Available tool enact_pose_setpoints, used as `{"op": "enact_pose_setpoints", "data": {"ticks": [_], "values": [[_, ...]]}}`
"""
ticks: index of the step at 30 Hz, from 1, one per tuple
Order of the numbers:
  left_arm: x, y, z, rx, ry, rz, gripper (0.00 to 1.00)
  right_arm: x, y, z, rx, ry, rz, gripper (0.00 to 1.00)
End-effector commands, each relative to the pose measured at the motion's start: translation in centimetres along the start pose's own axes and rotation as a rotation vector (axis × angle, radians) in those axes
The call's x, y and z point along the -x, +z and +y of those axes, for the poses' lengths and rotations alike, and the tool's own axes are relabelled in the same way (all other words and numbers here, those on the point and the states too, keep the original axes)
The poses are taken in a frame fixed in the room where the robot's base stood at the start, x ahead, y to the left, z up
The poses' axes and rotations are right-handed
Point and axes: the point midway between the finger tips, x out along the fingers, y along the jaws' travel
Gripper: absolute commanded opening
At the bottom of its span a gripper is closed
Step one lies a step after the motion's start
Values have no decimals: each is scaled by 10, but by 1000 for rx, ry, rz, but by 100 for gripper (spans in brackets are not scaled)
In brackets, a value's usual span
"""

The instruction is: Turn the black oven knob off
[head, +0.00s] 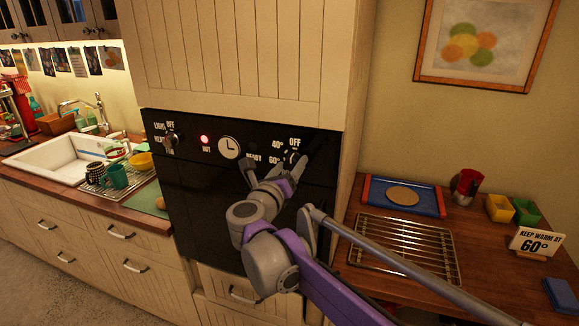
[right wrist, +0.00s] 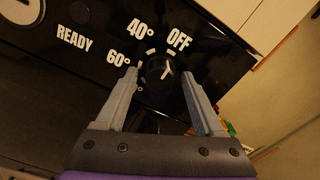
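The black oven knob (right wrist: 158,68) is on the black oven panel, ringed by white tick marks with "60°", "40°" and "OFF" printed around it. It has a small pale mark on its face; I cannot tell for sure which label it points to. In the head view the knob (head: 292,157) is partly hidden by my gripper. My right gripper (right wrist: 160,72) is open, with one finger on each side of the knob; I cannot tell whether they touch it. It also shows in the head view (head: 275,168). My left gripper is not in view.
Another knob (head: 170,138) sits at the panel's left. The right counter holds a wire rack (head: 405,250), a blue-rimmed tray (head: 375,201) and a "KEEP WARM AT 60°" sign (head: 535,243).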

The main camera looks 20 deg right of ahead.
Motion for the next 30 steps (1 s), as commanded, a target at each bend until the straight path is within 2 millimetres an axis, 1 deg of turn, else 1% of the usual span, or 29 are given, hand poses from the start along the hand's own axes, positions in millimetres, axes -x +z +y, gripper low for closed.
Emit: {"op": "enact_pose_setpoints", "data": {"ticks": [8,11,14,21,24,27,30], "values": [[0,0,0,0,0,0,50,0,0,0,1,0,-1,75],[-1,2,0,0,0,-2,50,5,0,0,2,1,0,75],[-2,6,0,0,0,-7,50,18,-1,1,2,3,0,75],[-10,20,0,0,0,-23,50,67,-2,2,2,6,0,75],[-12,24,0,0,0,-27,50,85,-2,2,2,5,-1,75],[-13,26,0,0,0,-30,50,98,-1,1,2,4,-1,75],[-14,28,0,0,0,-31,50,105,0,1,1,2,-1,75]]}}
